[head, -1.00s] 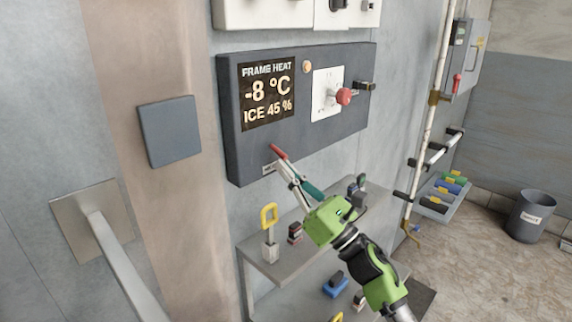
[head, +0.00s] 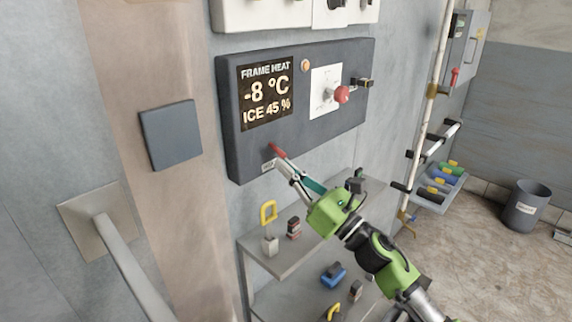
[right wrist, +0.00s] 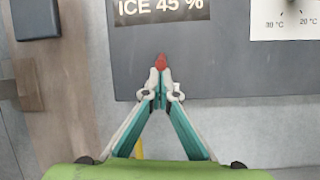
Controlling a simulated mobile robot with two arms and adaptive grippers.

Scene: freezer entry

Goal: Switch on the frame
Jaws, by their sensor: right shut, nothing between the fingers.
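The frame heat panel (head: 240,150) is a dark grey box on the wall. Its display (head: 266,91) reads FRAME HEAT, -8 °C, ICE 45 %; the ICE line shows in the right wrist view (right wrist: 160,8). A small amber round lamp or button (head: 305,66) sits right of the display. A red knob (head: 341,94) stands on a white dial plate (head: 320,104). My left gripper is out of view.
A shelf (head: 285,262) below the panel holds padlocks and small blocks. A grey square plate (head: 170,135) and a door handle (head: 125,255) are at left. A white pipe (head: 436,75), a tray of coloured items (head: 440,190) and a bin (head: 524,205) are at right.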

